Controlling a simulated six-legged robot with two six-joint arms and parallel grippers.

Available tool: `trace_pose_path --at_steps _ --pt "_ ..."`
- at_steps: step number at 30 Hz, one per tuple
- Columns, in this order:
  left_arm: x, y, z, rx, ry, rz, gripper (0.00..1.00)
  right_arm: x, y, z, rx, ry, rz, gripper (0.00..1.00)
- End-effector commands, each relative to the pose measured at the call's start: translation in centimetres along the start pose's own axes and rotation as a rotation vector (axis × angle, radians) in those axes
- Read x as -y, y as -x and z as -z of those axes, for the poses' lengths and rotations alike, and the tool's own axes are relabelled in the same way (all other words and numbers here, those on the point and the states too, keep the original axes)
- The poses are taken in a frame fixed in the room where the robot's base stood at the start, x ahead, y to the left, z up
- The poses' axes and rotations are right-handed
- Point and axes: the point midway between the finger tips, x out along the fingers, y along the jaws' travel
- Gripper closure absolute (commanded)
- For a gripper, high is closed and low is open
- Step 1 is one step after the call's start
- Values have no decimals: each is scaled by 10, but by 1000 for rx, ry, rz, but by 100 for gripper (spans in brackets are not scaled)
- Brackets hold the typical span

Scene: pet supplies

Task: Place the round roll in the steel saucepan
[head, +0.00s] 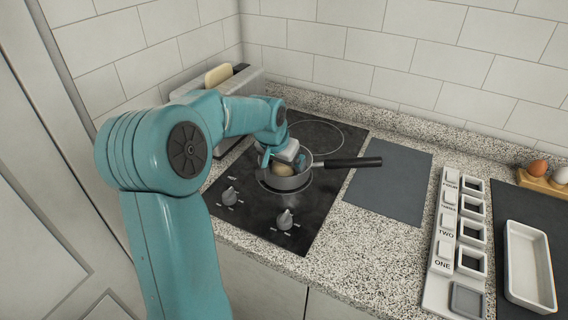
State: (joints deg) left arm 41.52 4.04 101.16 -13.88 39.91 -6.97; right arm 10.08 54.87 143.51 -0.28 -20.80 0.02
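The steel saucepan (290,184) stands on the black hob, its dark handle (347,162) pointing right. The round roll (285,169), tan, shows inside the saucepan's rim, partly hidden by my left gripper. My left gripper (283,162) points down over the saucepan, its fingers spread on either side of the roll with the roll low between them. It looks open, though the fingertips are partly hidden. My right gripper is not in view.
A toaster-like appliance with a bread slice (218,75) stands behind my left arm. A dark grey mat (390,180) lies bare right of the hob. Farther right are a labelled switch panel (444,222), a white dish (528,266) and eggs in a wooden holder (541,182).

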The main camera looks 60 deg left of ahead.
Motion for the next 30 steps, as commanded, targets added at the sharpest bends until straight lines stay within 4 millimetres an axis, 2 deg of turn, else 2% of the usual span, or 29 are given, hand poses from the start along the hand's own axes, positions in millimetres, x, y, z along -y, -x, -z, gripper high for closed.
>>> trace_pose_path --at_steps 4,8,15,21,25,30 --pt "0 1 0 2 -1 -1 6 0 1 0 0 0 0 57" --pt "0 13 2 -1 -1 0 6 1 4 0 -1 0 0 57" --pt "0 69 2 -5 0 0 6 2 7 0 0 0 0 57" --pt "0 107 2 -3 -1 0 6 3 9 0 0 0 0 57" --pt "0 120 2 0 -1 0 6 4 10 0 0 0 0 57" --pt "0 124 1 0 0 0 6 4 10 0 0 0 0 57"
